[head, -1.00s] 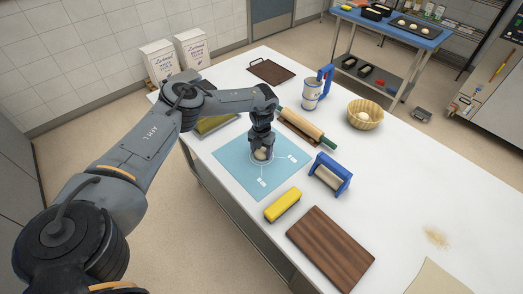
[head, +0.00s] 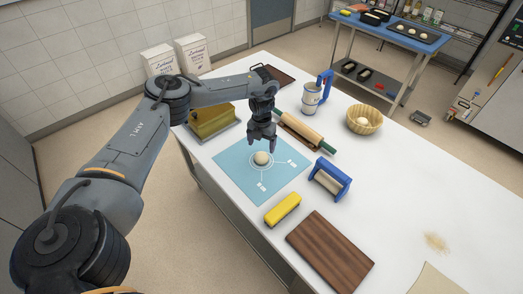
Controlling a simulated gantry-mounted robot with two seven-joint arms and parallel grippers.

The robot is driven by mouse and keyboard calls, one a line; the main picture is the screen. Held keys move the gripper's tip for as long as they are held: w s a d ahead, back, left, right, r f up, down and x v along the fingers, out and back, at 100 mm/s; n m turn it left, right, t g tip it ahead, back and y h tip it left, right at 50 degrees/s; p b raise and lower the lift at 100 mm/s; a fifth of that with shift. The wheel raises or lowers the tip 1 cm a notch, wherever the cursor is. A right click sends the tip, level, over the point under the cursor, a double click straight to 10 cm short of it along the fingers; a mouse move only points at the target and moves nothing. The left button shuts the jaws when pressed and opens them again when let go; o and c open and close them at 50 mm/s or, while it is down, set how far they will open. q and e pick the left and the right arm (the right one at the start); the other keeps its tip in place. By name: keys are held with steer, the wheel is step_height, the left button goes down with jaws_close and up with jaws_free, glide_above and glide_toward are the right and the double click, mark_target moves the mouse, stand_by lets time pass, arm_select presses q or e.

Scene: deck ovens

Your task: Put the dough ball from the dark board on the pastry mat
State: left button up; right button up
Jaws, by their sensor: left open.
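The dough ball (head: 262,158) is round and pale and rests on the blue pastry mat (head: 236,176), near its printed circle. My left gripper (head: 262,146) is open and empty, just above and behind the ball, with its fingers pointing down. A clear view of the ball shows between the gripper and the front of the mat. A dark board (head: 278,76) with a handle lies at the back of the table, bare where it shows and partly behind my left arm. A brown wooden board (head: 330,252) lies bare at the front. My right gripper is not in view.
The table's right side is mostly clear.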

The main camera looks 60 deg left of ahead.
arm_select(q)
step_height(320, 180, up, 5)
steer(key=shift+f, duration=0.1)
stand_by(0.7)
